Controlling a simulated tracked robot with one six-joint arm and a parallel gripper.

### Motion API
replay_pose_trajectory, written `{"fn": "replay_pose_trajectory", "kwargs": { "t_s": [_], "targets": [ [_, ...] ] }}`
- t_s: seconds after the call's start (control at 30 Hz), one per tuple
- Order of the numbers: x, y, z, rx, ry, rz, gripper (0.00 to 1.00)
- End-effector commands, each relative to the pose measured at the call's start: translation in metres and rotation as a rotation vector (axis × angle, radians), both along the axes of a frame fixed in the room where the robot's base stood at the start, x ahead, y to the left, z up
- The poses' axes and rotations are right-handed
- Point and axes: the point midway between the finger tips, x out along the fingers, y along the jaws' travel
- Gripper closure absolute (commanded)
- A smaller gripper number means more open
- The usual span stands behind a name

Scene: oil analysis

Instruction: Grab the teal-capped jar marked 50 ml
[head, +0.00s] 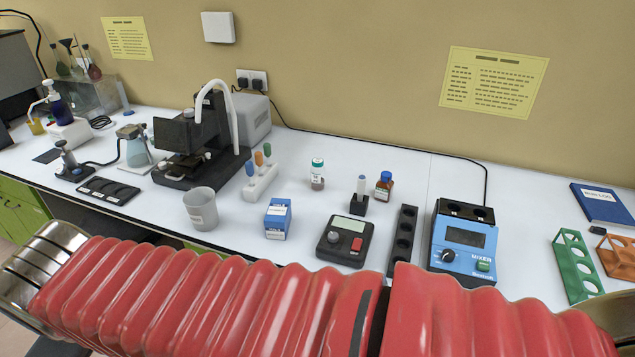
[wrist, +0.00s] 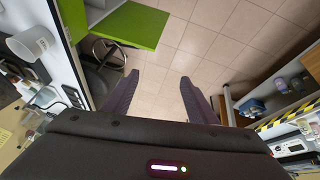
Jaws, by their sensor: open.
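The teal-capped jar (head: 317,175) stands upright on the white bench in the head view, towards the back and right of the pipette stand. It has a clear body with a pale label and brownish contents; the marking is too small to read. My gripper (wrist: 157,90) shows in the wrist view with its two dark fingers apart and nothing between them. It points down at the tiled floor, away from the jar. In the head view the gripper is out of sight, and my red arm crosses the front.
Near the jar stand a brown blue-capped bottle (head: 384,185), a small black holder (head: 358,205), a blue box (head: 278,218), a grey beaker (head: 201,208) and a black scale (head: 345,241). A blue mixer (head: 463,245) stands further right. Bench around the jar is clear.

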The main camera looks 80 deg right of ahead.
Motion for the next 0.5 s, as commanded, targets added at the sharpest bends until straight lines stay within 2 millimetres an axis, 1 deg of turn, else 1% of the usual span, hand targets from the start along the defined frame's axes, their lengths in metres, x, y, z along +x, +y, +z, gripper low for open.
{"fn": "replay_pose_trajectory", "kwargs": {
  "t_s": [0.03,0.17,0.2,0.37,0.5],
  "targets": [
    [0.006,-0.015,0.000,-0.040,0.028,0.001,0.47],
    [0.018,-0.058,0.001,-0.155,0.103,0.021,0.47],
    [0.021,-0.071,0.001,-0.189,0.129,0.029,0.47],
    [0.031,-0.127,0.002,-0.315,0.243,0.063,0.47],
    [0.036,-0.178,0.002,-0.413,0.354,0.096,0.47]
  ]
}}
